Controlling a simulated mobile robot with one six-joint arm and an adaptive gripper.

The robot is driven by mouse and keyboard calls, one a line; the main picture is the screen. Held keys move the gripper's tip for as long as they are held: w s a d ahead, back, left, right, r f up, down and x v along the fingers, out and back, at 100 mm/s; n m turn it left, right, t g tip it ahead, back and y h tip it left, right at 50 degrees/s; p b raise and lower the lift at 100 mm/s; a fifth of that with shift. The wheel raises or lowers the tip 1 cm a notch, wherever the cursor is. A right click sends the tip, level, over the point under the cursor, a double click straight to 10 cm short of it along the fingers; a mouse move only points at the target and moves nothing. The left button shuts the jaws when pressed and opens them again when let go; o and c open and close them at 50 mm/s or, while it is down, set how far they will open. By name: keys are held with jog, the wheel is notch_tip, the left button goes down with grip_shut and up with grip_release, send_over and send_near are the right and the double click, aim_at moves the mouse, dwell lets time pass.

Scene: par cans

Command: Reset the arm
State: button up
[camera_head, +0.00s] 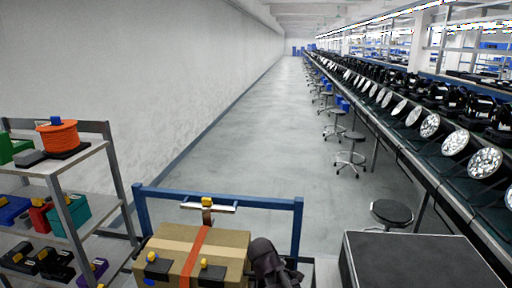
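A dark, jointed-looking object (268,262) stands at the bottom centre, just right of a cardboard box. It is cut off by the lower edge, and I cannot tell what it is. Many black par cans (484,162) with round, bright faces stand in a long row on the bench (432,172) along the right side.
A blue-framed trolley (222,197) carries the cardboard box (200,244) with an orange strap. A shelf rack (62,172) with tools and an orange cable reel (58,136) stands left. A dark-topped case (420,262) is lower right. Stools (351,150) line the bench. The aisle (270,115) is clear.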

jog(key=s+d+f+m+g+y, duration=0.2)
jog(key=s+d+m+g+y, duration=0.1)
jog(key=s+d+m, duration=0.5)
jog(key=d+m+g, duration=0.1)
jog(key=d+m, duration=0.1)
jog(key=m, duration=0.2)
jog(key=shift+y, duration=0.3)
jog(key=shift+a, duration=0.1)
dwell(1.1)
jog(key=c, duration=0.6)
